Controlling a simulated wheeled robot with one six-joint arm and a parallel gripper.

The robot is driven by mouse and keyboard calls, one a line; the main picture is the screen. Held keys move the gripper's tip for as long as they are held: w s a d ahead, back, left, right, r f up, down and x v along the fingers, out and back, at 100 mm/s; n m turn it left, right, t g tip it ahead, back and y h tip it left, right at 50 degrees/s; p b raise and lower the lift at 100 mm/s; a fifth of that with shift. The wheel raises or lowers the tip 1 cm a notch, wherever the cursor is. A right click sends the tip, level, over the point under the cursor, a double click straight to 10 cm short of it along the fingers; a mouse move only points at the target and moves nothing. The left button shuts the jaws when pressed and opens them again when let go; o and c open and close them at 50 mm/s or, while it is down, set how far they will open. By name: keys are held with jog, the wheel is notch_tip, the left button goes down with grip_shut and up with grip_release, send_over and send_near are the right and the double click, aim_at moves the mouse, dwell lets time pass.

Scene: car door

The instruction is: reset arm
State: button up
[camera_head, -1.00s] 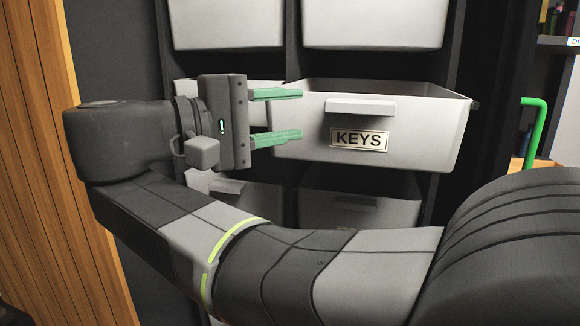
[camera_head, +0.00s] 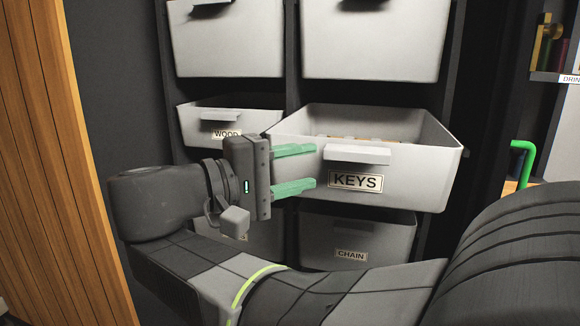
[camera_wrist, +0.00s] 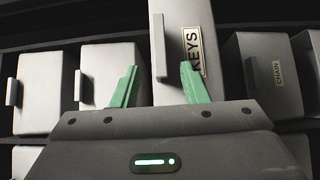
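My gripper (camera_head: 294,169) is open, with its two green fingers apart and nothing between them. In the head view it is at the left side of the KEYS drawer (camera_head: 410,180), in front of it in the picture. The KEYS drawer is pulled out of the shelf, and some light brown contents show inside. In the wrist view the gripper fingers (camera_wrist: 159,86) point toward the KEYS drawer (camera_wrist: 184,50), whose handle stands out between them. I cannot tell whether a finger touches the drawer.
A WOOD drawer (camera_head: 205,130) is to the left and a CHAIN drawer (camera_head: 345,255) below. Other drawers (camera_head: 225,45) are above. A wooden panel (camera_head: 55,170) stands at the left. A green bar (camera_head: 523,150) and a shelf with books are at the right.

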aim_at(353, 157)
jog(key=shift+b+x, duration=0.5)
jog(key=shift+x, duration=5.05)
jog(key=shift+w+d, duration=0.1)
jog(key=shift+w, duration=0.25)
jog(key=shift+f, duration=0.1)
